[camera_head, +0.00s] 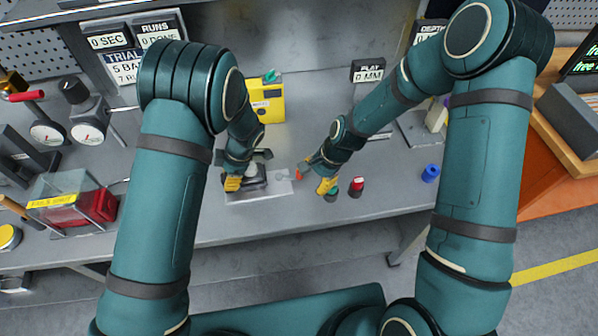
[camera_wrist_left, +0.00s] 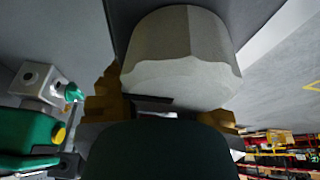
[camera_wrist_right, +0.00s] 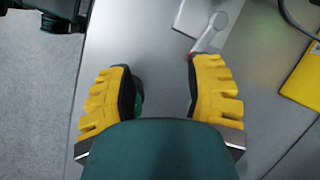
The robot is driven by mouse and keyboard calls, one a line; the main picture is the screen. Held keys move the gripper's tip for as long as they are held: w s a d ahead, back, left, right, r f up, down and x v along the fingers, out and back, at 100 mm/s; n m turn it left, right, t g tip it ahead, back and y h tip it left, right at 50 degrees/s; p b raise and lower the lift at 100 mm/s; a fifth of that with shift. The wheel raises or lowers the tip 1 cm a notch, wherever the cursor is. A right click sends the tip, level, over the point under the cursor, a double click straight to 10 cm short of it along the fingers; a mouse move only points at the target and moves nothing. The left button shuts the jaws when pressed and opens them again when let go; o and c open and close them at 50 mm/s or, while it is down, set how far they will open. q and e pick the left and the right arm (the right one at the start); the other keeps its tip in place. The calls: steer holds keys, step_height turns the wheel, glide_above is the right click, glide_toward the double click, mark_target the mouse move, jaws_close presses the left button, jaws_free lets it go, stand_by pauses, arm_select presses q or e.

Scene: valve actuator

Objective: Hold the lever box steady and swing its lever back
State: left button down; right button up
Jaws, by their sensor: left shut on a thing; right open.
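The lever box (camera_head: 258,180) stands on a pale plate (camera_head: 276,192) near the bench's front edge, mostly hidden by my left gripper (camera_head: 245,180). In the left wrist view, its pale grey rounded body (camera_wrist_left: 180,55) is between the yellow fingers, which are shut on it. The grey lever (camera_head: 283,175) extends to the right, with an orange-red tip (camera_head: 298,174); the lever also shows in the right wrist view (camera_wrist_right: 210,32), just beyond the fingers. My right gripper (camera_head: 318,177) is open and empty right of the tip; its fingers are spread in its wrist view (camera_wrist_right: 158,85).
A dark green-topped cylinder (camera_head: 331,195) stands close by my right gripper, with a red-topped one (camera_head: 357,187) beside it. A blue cylinder (camera_head: 430,173) is farther right. A yellow box (camera_head: 268,103) stands behind. The bench between red and blue is clear.

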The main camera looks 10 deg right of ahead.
mark_target(289, 175)
steer(key=w+d+r+m+g, duration=0.1)
steer(key=w+d+r+m, duration=0.1)
steer(key=w+r+m, duration=0.4)
steer(key=x, duration=1.2)
steer(key=shift+a+r, duration=0.15)
steer(key=shift+a, duration=0.1)
jaws_close()
